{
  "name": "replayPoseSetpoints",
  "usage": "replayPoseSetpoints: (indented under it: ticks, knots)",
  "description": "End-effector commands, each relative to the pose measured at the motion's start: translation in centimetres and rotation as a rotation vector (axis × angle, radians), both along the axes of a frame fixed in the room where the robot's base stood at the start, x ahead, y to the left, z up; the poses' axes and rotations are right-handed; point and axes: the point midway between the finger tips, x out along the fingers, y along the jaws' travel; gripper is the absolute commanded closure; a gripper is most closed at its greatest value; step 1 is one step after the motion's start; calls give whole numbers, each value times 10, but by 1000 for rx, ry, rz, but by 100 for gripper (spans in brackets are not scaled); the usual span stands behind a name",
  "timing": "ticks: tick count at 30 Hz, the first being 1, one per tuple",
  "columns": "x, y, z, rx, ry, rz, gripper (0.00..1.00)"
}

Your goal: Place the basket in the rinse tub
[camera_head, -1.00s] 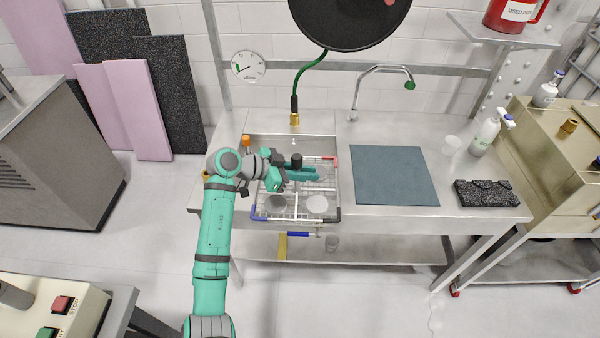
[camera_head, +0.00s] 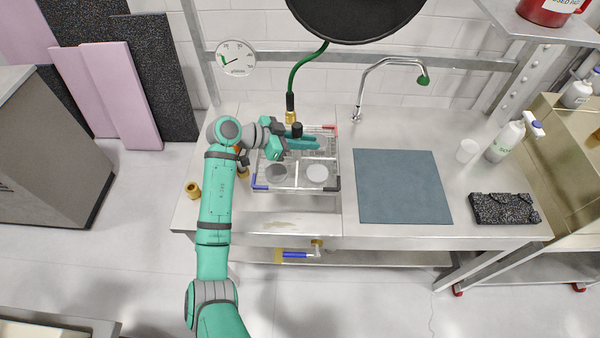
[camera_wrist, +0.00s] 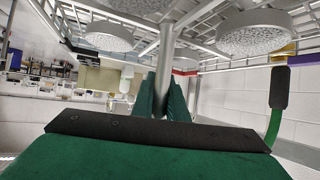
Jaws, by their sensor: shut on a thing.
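The wire basket (camera_head: 300,186) has coloured corner pieces and carries several round pale discs (camera_head: 317,173). It is over the back part of the rinse tub (camera_head: 285,216), the steel basin in the left of the bench. I cannot tell whether its base touches the tub floor. My gripper (camera_head: 312,144) reaches in from the left above the basket. In the wrist view my green fingers (camera_wrist: 164,100) are shut on the basket's grey central post (camera_wrist: 166,50). The discs also show around the post there.
A green hose with a brass end (camera_head: 291,100) and a curved tap (camera_head: 375,75) stand behind. A brass fitting (camera_head: 193,189) is at the left edge.

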Motion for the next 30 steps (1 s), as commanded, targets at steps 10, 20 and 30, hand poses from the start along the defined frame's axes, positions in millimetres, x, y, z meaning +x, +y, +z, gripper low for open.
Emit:
replayPoseSetpoints:
  ticks: [10, 20, 30]
  knots:
    - [0, 7, -59, -3, 2, 11, 100]
    - [0, 2, -116, -2, 1, 3, 100]
    - [0, 1, -136, -1, -2, 0, 100]
